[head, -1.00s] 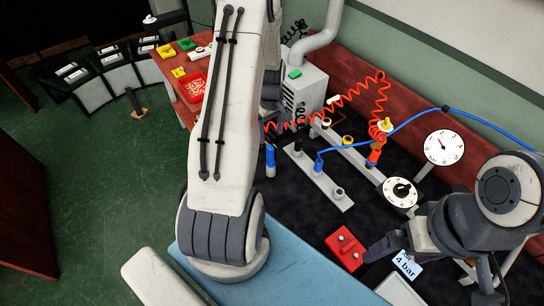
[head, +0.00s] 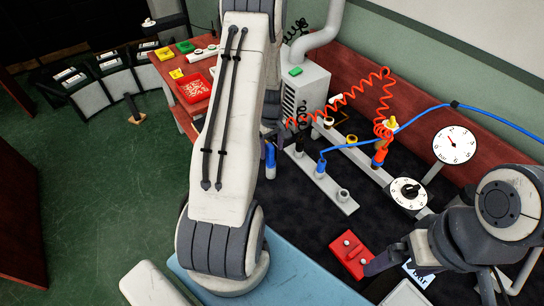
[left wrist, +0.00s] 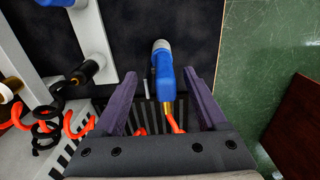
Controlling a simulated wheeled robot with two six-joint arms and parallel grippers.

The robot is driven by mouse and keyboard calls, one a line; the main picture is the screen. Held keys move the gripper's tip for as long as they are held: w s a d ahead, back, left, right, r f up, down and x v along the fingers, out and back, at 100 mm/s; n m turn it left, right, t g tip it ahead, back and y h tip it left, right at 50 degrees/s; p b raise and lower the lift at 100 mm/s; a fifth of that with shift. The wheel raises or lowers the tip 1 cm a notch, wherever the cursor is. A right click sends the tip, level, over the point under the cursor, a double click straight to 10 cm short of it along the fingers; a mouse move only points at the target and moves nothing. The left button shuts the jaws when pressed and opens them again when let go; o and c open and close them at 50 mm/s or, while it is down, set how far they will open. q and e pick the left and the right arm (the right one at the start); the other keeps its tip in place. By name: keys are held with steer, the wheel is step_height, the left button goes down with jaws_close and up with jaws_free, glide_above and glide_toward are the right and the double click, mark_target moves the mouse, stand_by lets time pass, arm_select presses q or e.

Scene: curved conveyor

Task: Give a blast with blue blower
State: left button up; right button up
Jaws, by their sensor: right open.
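The blue blower (head: 270,162) stands upright at the left edge of the dark mat, just right of my left arm in the head view. It also shows in the left wrist view (left wrist: 165,75), with a brass-coloured end and an orange hose running toward my wrist. My left gripper (left wrist: 160,76) is open, with one purple finger on each side of the blower. In the head view my left gripper (head: 276,134) is partly hidden by my arm. My right gripper (head: 376,266) is beside the red block with two buttons (head: 350,254); its fingers are hard to make out.
A grey strip (head: 344,203) with fittings and a blue hose (head: 410,122) lie right of the blower. An orange coiled hose (head: 350,90), a dial (head: 408,192) and a gauge (head: 454,145) stand behind. A grey vented box (head: 308,88) is close behind the left gripper.

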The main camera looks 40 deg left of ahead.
arm_select(q)
steer(key=c, duration=0.8)
steer(key=shift+c, duration=0.2)
steer(key=shift+r, duration=0.15)
steer(key=shift+r+p, duration=3.35)
steer(key=shift+r, duration=0.8)
